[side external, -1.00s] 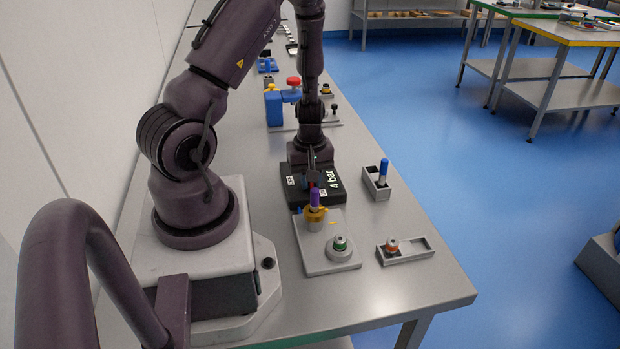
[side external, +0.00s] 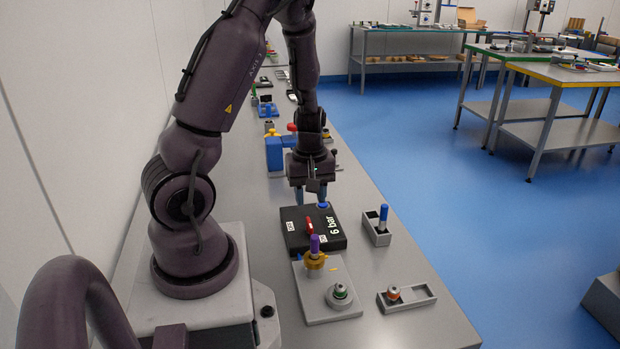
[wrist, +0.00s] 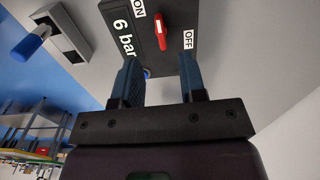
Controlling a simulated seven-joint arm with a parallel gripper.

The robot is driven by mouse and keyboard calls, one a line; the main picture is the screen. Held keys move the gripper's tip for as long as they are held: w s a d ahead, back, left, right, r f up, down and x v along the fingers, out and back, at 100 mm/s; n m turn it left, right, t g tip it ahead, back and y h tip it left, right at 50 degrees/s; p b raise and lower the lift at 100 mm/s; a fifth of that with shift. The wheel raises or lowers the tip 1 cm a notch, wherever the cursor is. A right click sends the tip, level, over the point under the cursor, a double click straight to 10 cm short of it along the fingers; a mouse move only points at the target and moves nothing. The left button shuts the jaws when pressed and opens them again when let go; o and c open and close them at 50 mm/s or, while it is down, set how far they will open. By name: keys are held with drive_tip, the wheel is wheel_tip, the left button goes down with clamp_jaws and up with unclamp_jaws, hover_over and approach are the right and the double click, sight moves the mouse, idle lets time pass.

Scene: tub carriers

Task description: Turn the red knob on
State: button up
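The red knob (side external: 308,226) stands on top of a black box (side external: 292,240) whose display reads "6 bar". In the wrist view the red knob (wrist: 161,30) is a narrow lever between an ON label (wrist: 139,8) and an OFF label (wrist: 189,41); which label it is set to I cannot tell. A blue round knob (side external: 322,205) is at the box's far edge, partly hidden behind a finger in the wrist view (wrist: 147,72). My gripper (side external: 311,198) is open and empty, with blue fingers apart, above the box's far edge, clear of the red knob.
Nearer stands a grey plate (side external: 315,308) with a purple-topped yellow fitting (side external: 315,258) and a green-ringed part (side external: 340,292). Right are a holder with a blue peg (side external: 383,215) and a tray with an orange-ringed part (side external: 393,293). A blue block (side external: 274,155) stands behind my gripper.

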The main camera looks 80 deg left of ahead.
drive_tip(key=shift+r, duration=2.3)
drive_tip(key=s+d+r+m+t, duration=0.2)
drive_tip(key=d+r+m+t, duration=0.3)
drive_tip(key=d+r+m, duration=1.3)
drive_tip(key=d+r, duration=0.1)
drive_tip(key=d, duration=0.2)
drive_tip(key=shift+s+t, duration=0.2)
drive_tip(key=shift+t, duration=0.1)
